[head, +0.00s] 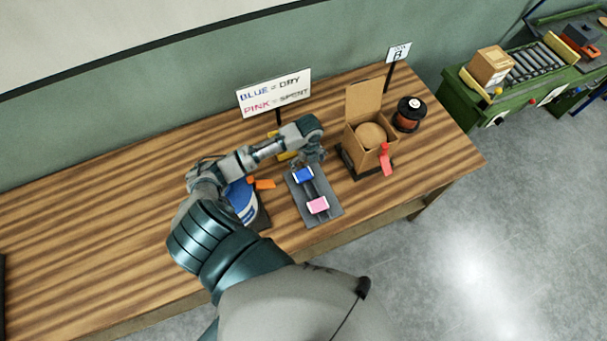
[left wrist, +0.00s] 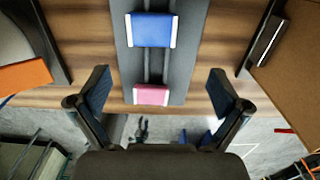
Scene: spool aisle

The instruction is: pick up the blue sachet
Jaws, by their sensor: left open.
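The blue sachet (head: 304,175) lies on a dark grey tray (head: 328,213), at its far end. In the left wrist view the blue sachet (left wrist: 151,30) shows white end strips and sits above centre. A pink sachet (head: 317,205) lies on the same tray nearer the front edge; it also shows in the left wrist view (left wrist: 151,95). My left gripper (head: 310,160) is over the far end of the tray, close to the blue sachet. In the left wrist view its fingers (left wrist: 158,90) are spread wide, with nothing gripped. My right gripper is not seen.
An open cardboard box (head: 364,150) stands right of the tray, with a red-handled tool (head: 386,160) at its side. A dark spool (head: 409,114) is behind it. A blue-and-white container (head: 243,201) and an orange piece (head: 263,184) are left. A sign (head: 274,93) stands behind.

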